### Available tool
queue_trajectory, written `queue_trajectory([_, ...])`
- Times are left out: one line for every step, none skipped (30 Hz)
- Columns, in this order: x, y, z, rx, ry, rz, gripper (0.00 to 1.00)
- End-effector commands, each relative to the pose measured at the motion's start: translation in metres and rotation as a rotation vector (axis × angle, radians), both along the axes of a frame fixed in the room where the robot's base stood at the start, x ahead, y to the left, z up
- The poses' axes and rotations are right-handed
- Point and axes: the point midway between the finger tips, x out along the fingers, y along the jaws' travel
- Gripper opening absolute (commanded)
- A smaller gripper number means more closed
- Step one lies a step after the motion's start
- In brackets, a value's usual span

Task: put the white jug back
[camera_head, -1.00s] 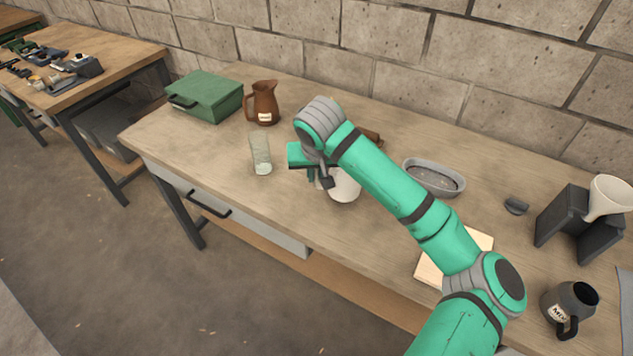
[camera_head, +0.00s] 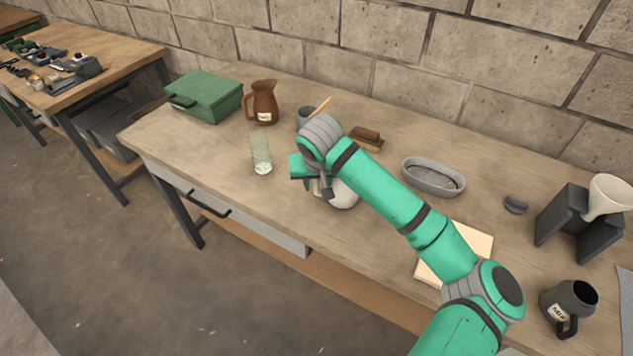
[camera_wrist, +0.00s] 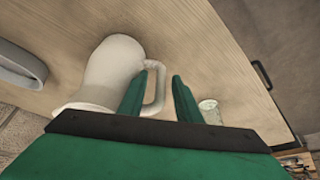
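The white jug (camera_head: 345,195) is on the workbench, partly hidden by my wrist in the head view. In the wrist view the jug (camera_wrist: 112,70) shows its body on the left and its handle toward my fingers. My gripper (camera_wrist: 160,77) is open. Its two fingers are apart with the outer bar of the handle between them, one finger within the loop and one outside. A gap shows beside the handle. In the head view my fingertips are mostly hidden behind my wrist.
A glass (camera_head: 261,155) stands left of my gripper. Behind are a brown jug (camera_head: 264,103), a green case (camera_head: 205,97), a grey cup (camera_head: 305,117) and a brown brush (camera_head: 366,138). A grey oval dish (camera_head: 433,177), pale board (camera_head: 480,240), funnel stand (camera_head: 580,225) and dark jug (camera_head: 568,303) are rightward.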

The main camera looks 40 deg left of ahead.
Motion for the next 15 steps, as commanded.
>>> queue_trajectory([-0.001, 0.001, 0.000, 0.000, 0.000, 0.001, 0.31])
queue_trajectory([-0.001, 0.001, 0.000, 0.000, 0.000, 0.001, 0.31])
queue_trajectory([-0.001, 0.001, 0.000, 0.000, 0.000, 0.002, 0.31])
queue_trajectory([-0.001, 0.001, 0.001, -0.001, -0.001, 0.002, 0.31])
queue_trajectory([-0.001, 0.001, 0.002, 0.000, -0.001, 0.002, 0.31])
queue_trajectory([-0.001, 0.002, 0.003, 0.000, -0.002, 0.003, 0.31])
queue_trajectory([-0.001, 0.002, 0.005, 0.001, -0.002, 0.003, 0.31])
queue_trajectory([-0.002, 0.001, 0.008, 0.001, -0.002, 0.003, 0.31])
queue_trajectory([-0.004, 0.000, 0.013, 0.000, -0.001, 0.004, 0.31])
queue_trajectory([-0.005, -0.001, 0.017, 0.002, -0.001, 0.004, 0.31])
queue_trajectory([-0.007, -0.003, 0.022, 0.002, 0.000, 0.005, 0.31])
queue_trajectory([-0.009, -0.005, 0.029, 0.001, 0.000, 0.004, 0.31])
queue_trajectory([-0.010, -0.007, 0.035, 0.002, -0.002, 0.005, 0.31])
queue_trajectory([-0.012, -0.009, 0.041, 0.002, -0.002, 0.005, 0.31])
queue_trajectory([-0.014, -0.011, 0.048, 0.003, -0.001, 0.006, 0.31])
